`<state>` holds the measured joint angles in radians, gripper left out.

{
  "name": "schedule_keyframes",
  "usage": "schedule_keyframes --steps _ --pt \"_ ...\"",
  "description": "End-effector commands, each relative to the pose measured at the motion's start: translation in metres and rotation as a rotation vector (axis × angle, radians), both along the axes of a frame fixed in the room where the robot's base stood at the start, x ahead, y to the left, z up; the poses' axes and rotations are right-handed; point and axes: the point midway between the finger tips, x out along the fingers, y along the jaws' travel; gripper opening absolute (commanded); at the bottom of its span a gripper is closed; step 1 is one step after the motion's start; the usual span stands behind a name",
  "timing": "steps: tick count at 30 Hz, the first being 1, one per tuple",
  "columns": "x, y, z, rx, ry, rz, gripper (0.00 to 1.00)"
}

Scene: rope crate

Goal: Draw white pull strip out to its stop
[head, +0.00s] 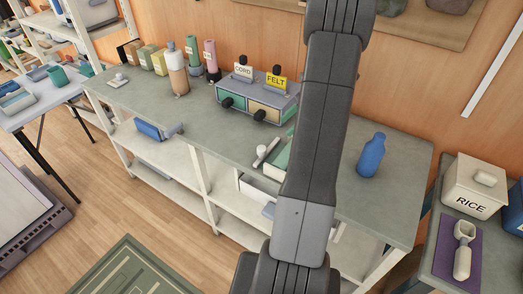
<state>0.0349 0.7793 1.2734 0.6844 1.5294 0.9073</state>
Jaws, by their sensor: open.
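A small white piece (266,151) lies on the grey workbench (215,138), at the left side of a green box (279,160). It may be the white pull strip, but it is too small to tell. My arm hides much of the green box and whatever is behind it. My arm rises through the middle of the head view and leaves at the top edge. My gripper is not in view.
A drawer unit (285,104) with CORD and FELT signs and black knobs stands on the bench. A blue bottle (371,156) stands to the right, several bottles to the left. A RICE box (475,186) is on the right table. Bare bench lies left of the green box.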

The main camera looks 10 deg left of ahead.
Motion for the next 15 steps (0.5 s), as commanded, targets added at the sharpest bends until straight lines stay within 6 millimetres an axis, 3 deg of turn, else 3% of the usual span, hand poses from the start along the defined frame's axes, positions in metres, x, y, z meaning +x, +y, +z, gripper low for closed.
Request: schedule_keyframes --steps 15 --pt "-0.03 0.061 -0.067 -0.004 0.005 0.001 0.52"
